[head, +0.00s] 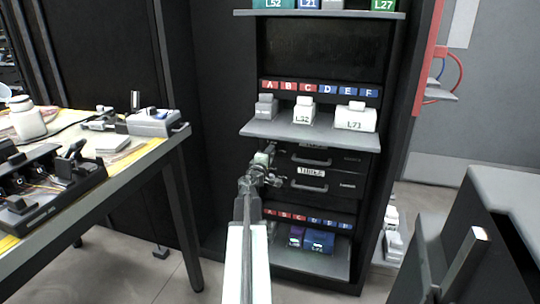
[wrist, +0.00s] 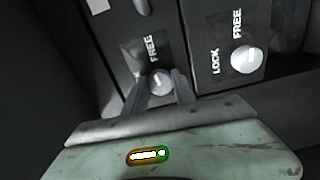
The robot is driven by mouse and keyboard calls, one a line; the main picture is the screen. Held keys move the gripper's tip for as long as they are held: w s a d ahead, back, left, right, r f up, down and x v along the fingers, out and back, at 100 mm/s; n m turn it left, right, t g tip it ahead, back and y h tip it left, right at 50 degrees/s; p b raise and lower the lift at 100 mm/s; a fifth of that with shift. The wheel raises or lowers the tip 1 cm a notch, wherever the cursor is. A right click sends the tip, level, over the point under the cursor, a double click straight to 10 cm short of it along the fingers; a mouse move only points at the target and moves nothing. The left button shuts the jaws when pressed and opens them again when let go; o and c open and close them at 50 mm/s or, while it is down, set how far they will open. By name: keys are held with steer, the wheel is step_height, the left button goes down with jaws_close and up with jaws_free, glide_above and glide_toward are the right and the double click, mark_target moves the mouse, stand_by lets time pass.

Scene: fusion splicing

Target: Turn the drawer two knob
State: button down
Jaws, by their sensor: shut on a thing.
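My gripper (head: 267,153) is at the left edge of the two black drawer fronts in the cabinet. In the wrist view my gripper (wrist: 161,88) is shut on a round pale knob (wrist: 160,80), one finger on each side. The word FREE stands above this knob, and its white mark points roughly up; no LOCK word is readable beside it. A second knob (wrist: 245,59), with LOCK and FREE labels, is to the right, untouched. The upper drawer (head: 310,158) and lower drawer (head: 318,186) look shut. Their numbers are too small to read.
A grey shelf (head: 310,135) with white-topped boxes juts out just above the drawers. A lower shelf (head: 335,262) holds blue boxes. A workbench (head: 150,157) with devices stands at left. A dark grey block (head: 505,190) stands at right.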

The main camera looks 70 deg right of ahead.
steer(key=shift+m, duration=0.9)
steer(key=c, duration=1)
jaws_free()
steer(key=shift+a, duration=0.1)
steer(key=a, duration=0.7)
steer(key=shift+s+a, duration=0.25)
steer(key=shift+a, duration=0.05)
